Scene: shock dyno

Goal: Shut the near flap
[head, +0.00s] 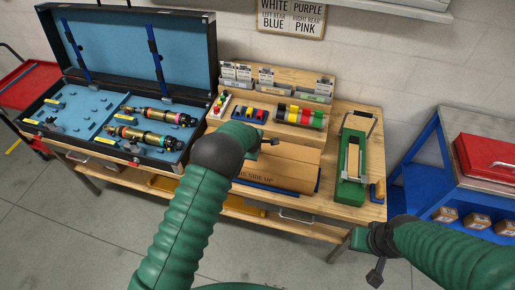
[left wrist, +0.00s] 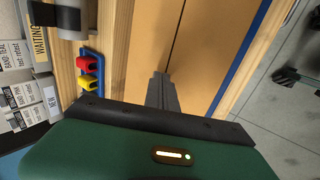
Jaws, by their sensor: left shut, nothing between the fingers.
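A cardboard box (head: 290,172) with printed lettering sits on the bench with a blue edge showing around it. In the left wrist view, its near flap (left wrist: 205,60) and far flap (left wrist: 147,40) look flat, with a thin dark seam between them. Whether the near flap is fully down I cannot tell. My left gripper (head: 272,142) is shut and empty over the box; in the left wrist view its fingertips (left wrist: 160,76) are by the seam, contact unclear. My left arm hides the box's left part. My right gripper (head: 376,272) hangs off the bench's front right, away from the box.
An open blue-lined case (head: 90,95) with two shock absorbers stands left. Behind the box are colored parts in blue holders (head: 248,113), a rack of colored rings (head: 300,115) and card holders. A green fixture (head: 352,165) stands right. A blue cart (head: 440,170) is farther right.

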